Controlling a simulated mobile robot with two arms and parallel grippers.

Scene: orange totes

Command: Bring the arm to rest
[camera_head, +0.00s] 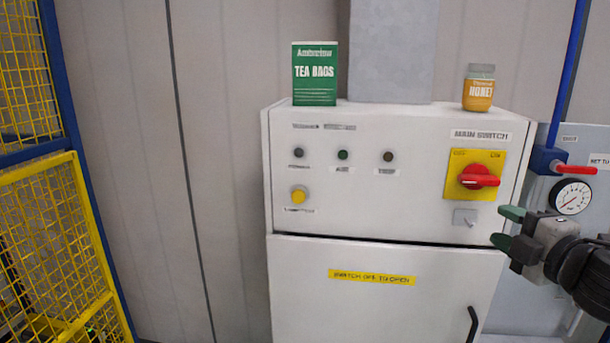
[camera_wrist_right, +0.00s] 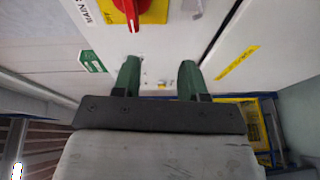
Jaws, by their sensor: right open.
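My right gripper (camera_head: 508,229) comes in from the right in the head view, with green fingers apart and nothing between them. It is to the right of the white cabinet's front, just below and right of the red main switch (camera_head: 481,177) on its yellow plate. In the right wrist view the open fingers (camera_wrist_right: 157,80) point toward the cabinet face, and the red switch (camera_wrist_right: 131,12) shows at the top. The switch handle lies roughly level in the head view. My left gripper is in neither view.
The white cabinet (camera_head: 350,180) carries a green tea bags box (camera_head: 315,80) and a honey jar (camera_head: 478,92) on top. A pressure gauge (camera_head: 572,197) and red valve lever (camera_head: 575,169) are close to my right arm. Yellow mesh fencing (camera_head: 50,240) stands at left.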

